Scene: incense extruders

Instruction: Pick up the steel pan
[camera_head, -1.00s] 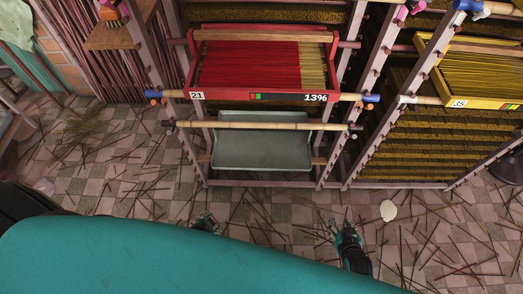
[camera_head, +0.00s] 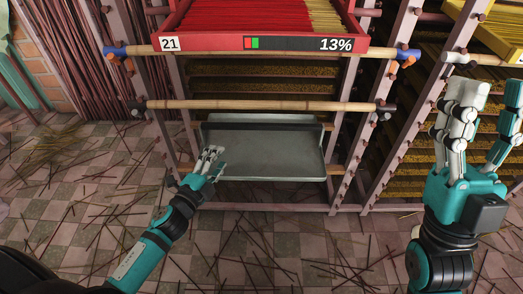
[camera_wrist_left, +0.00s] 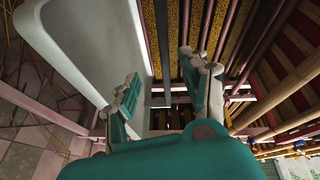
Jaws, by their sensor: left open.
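The steel pan (camera_head: 270,155) is a shallow grey tray low in the rack, below the bamboo poles. My left gripper (camera_head: 212,160) is open at the pan's front left corner. In the left wrist view the pan (camera_wrist_left: 95,35) fills the upper left, and its long rim runs into the space between the open fingers of my left gripper (camera_wrist_left: 165,95). I cannot tell whether a finger touches it. My right gripper (camera_head: 490,105) is raised at the right of the head view, fingers spread and empty, well away from the pan.
A bamboo pole (camera_head: 260,105) crosses the rack just above the pan. Above it is a red tray (camera_head: 185,42) of red sticks marked 21 and 13%. A yellow tray (camera_head: 500,42) is at upper right. Loose sticks litter the tiled floor (camera_head: 270,245).

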